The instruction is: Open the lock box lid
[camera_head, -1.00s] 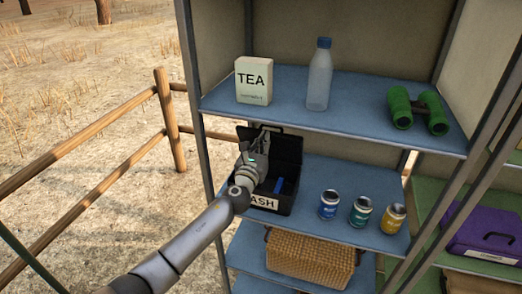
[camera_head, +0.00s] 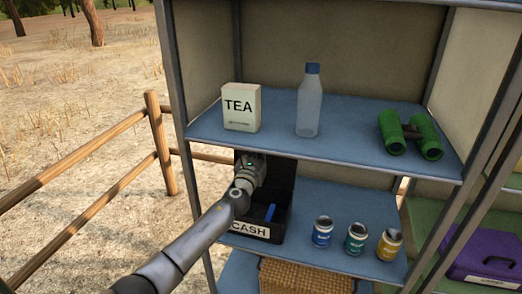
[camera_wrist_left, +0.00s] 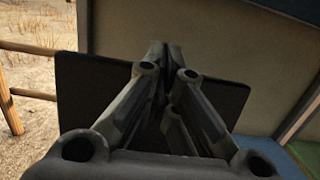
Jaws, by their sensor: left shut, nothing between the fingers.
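The lock box (camera_head: 276,229) is black with a CASH label on its front. It stands on the middle blue shelf at the left, with a blue item (camera_head: 270,212) inside. Its lid (camera_head: 283,175) stands raised at the back, and also shows as a dark panel in the left wrist view (camera_wrist_left: 85,100). My left gripper (camera_wrist_left: 165,62) is shut and empty in front of the lid; whether it touches the lid I cannot tell. In the head view my left arm hides the box's left part, and the fingertips are hard to see. My right gripper is not in view.
Three cans, blue (camera_head: 322,232), green (camera_head: 355,239) and yellow (camera_head: 389,245), stand right of the box. Above are a TEA box (camera_head: 240,108), a bottle (camera_head: 309,105) and green binoculars (camera_head: 411,135). A wicker basket (camera_head: 305,277) is below. A shelf post (camera_head: 180,110) stands at left.

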